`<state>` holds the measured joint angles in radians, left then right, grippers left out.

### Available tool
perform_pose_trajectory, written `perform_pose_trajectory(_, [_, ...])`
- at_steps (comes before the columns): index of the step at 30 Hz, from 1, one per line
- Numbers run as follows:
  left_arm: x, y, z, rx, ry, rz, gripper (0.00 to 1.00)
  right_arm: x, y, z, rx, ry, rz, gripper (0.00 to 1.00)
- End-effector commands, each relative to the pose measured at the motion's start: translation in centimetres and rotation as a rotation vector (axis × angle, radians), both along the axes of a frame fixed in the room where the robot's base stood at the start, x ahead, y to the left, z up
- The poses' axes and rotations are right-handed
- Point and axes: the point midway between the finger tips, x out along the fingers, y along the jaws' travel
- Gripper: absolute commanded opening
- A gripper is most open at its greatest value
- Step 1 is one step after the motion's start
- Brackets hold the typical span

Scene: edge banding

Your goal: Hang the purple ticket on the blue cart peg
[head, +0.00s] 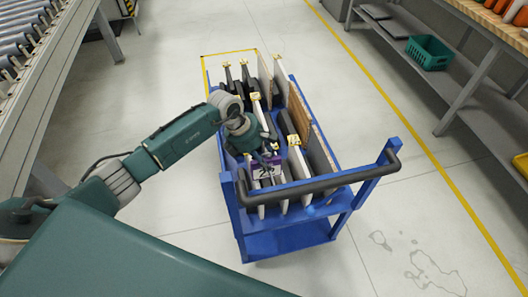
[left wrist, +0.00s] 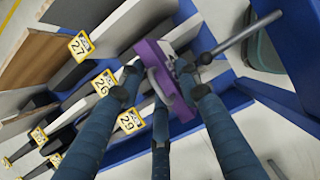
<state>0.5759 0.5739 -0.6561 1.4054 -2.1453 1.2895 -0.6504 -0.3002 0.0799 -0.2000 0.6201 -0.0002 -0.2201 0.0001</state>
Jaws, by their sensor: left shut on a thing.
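The purple ticket (head: 252,162) is at my left gripper (head: 266,154), near the handle end of the blue cart (head: 350,178). In the left wrist view the ticket (left wrist: 148,51) is tilted between the fingertips of my left gripper (left wrist: 166,84), which is shut on it. The fingers hide part of the ticket. A grey metal rod (left wrist: 245,36) runs just past the ticket's upper right in that view. I cannot tell whether it is the peg or whether it touches the ticket. My right gripper is not in view.
Upright panels stand in the cart's slots, several with yellow number tags, such as the 26 tag (left wrist: 104,83). The cart's black handle (head: 320,203) crosses the near end. A roller conveyor (head: 22,45) is at left and a workbench (head: 480,45) at right. The floor right of the cart is clear.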

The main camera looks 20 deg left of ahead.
Motion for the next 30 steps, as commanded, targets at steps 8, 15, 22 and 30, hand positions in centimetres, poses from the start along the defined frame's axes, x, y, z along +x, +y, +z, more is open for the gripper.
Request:
perform_pose_trajectory(8, [-1.5, -1.0, 0.1, -0.001, 0.001, -0.002, 0.2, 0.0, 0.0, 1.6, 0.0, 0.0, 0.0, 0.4])
perform_pose_trajectory(15, [-2.6, -1.8, -0.1, -0.002, 0.001, -0.001, 0.2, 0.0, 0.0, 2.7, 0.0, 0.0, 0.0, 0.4])
perform_pose_trajectory(22, [-3.8, -2.6, -0.1, -0.002, 0.001, -0.001, 0.2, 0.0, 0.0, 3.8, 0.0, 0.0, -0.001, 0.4])
perform_pose_trajectory(30, [-5.1, -3.6, -0.2, -0.002, 0.0, -0.002, 0.2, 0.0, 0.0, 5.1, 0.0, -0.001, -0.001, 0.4])
